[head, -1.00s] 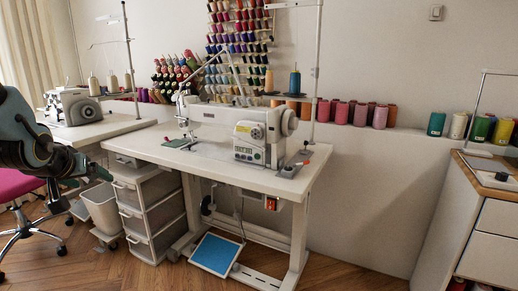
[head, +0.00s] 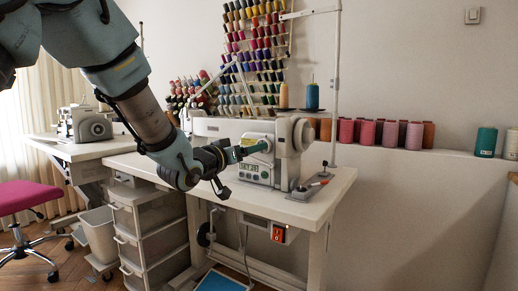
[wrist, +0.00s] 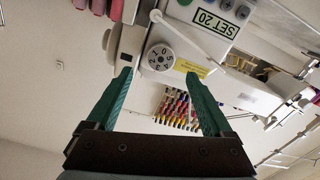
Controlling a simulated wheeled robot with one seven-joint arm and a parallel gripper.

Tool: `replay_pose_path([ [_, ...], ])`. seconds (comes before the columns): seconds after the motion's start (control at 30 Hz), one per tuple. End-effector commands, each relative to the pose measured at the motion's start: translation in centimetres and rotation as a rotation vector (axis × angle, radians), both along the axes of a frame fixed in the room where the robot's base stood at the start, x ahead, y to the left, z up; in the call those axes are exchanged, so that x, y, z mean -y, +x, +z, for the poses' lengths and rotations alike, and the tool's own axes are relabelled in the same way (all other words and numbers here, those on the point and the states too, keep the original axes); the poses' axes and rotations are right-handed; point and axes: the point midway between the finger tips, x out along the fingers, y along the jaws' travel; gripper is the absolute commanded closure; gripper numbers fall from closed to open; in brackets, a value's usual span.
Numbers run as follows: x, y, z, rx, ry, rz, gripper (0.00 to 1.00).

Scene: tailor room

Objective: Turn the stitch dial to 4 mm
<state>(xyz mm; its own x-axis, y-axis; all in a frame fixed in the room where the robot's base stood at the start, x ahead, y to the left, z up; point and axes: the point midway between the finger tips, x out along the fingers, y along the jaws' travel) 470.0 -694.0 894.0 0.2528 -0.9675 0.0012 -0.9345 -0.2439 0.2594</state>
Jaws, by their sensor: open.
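The white sewing machine (head: 221,128) stands on the table in the head view. Its round white stitch dial (wrist: 161,57), marked with dark numerals, shows in the wrist view, which is roughly upside down. The small display (wrist: 212,17) near it reads "SET 20". My gripper (wrist: 159,75) is open and empty, with green fingers on either side of the dial in the picture. The dial looks just beyond the fingertips, apart from them. In the head view my gripper (head: 264,147) is at the machine's front and hides the dial.
A white lever (wrist: 188,33) and a yellow label (wrist: 188,66) are close to the dial. A thread stand with cones (head: 312,96) rises behind the machine. The white table (head: 318,188) has some bare room at its front right. Pink spools (head: 367,132) line the ledge behind.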

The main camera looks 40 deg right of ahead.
Motion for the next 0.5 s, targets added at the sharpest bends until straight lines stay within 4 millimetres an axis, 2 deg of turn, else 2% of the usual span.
replay_pose_path([
  [0.03, 1.0, 0.2, 0.0, 0.000, -0.001, -0.002, 0.15],
  [0.2, 3.5, 0.9, 0.0, 0.000, 0.000, 0.001, 0.15],
  [0.33, 4.6, 1.2, 0.0, 0.000, 0.000, 0.001, 0.15],
  [0.5, 5.0, 1.4, 0.0, 0.001, 0.001, 0.002, 0.15],
])
